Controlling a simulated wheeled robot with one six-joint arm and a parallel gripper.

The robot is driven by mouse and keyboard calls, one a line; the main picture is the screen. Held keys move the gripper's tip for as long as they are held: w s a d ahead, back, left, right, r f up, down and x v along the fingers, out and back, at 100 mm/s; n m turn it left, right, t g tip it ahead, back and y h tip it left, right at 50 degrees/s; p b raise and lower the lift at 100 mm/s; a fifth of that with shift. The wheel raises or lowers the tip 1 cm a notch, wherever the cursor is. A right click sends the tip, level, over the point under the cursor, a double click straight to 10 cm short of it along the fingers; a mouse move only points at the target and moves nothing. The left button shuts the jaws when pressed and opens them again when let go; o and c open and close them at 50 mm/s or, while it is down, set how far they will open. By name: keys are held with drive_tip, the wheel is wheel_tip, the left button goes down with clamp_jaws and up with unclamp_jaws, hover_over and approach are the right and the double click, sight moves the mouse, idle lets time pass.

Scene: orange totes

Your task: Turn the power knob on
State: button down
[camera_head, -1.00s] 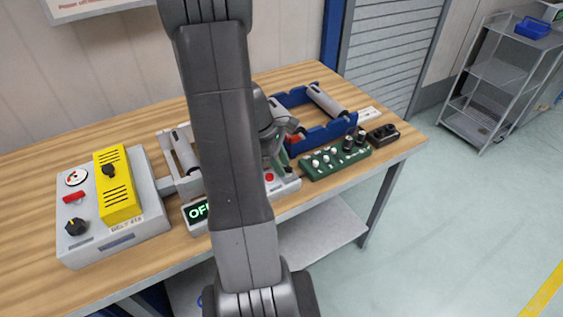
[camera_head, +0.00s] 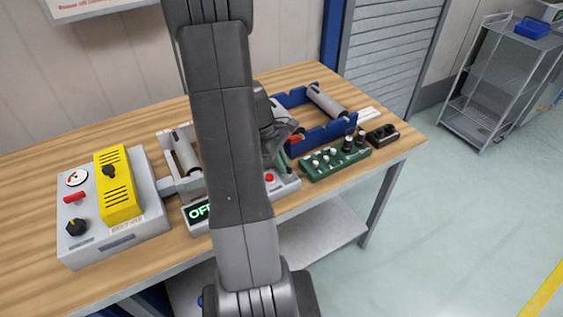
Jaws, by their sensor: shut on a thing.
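A grey device (camera_head: 195,229) with a lit green OFF display (camera_head: 199,211) and a red button (camera_head: 269,177) stands at the front of the bench. My arm covers its middle. My gripper (camera_head: 279,158) points down over the device's right part, partly behind my arm. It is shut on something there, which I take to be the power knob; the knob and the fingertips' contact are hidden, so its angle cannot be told.
At left stands a grey box with a yellow cover (camera_head: 119,188), a black knob (camera_head: 76,227) and a red handle. A blue frame with a roller (camera_head: 327,101), a green knob panel (camera_head: 333,160) and a small black box (camera_head: 382,134) stand close right of my gripper.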

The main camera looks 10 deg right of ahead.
drive_tip(key=m, duration=0.3)
drive_tip(key=m+g+y, duration=0.1)
drive_tip(key=shift+w+d+p, duration=0.2)
drive_tip(key=shift+w+p, duration=0.05)
drive_tip(key=shift+p, duration=0.1)
drive_tip(key=m, duration=0.1)
drive_tip(key=m+y, duration=0.1)
drive_tip(key=m, duration=0.2)
drive_tip(key=shift+w+d+g, duration=0.1)
drive_tip(key=shift+d+g, duration=0.15)
drive_tip(key=shift+g, duration=0.15)
drive_tip(key=m, duration=0.1)
drive_tip(key=m+y, duration=0.1)
drive_tip(key=m, duration=0.1)
drive_tip(key=m+y, duration=0.1)
drive_tip(key=shift+d, duration=0.3)
drive_tip(key=shift+d+m+y, duration=0.15)
drive_tip(key=shift+m+y, duration=0.2)
drive_tip(key=shift+m, duration=0.7)
drive_tip(key=shift+d+m+y, duration=0.1)
drive_tip(key=shift+m+y, duration=0.25)
drive_tip(key=shift+m, duration=0.7)
drive_tip(key=c, duration=1.5)
unclamp_jaws()
drive_tip(key=shift+r, duration=0.1)
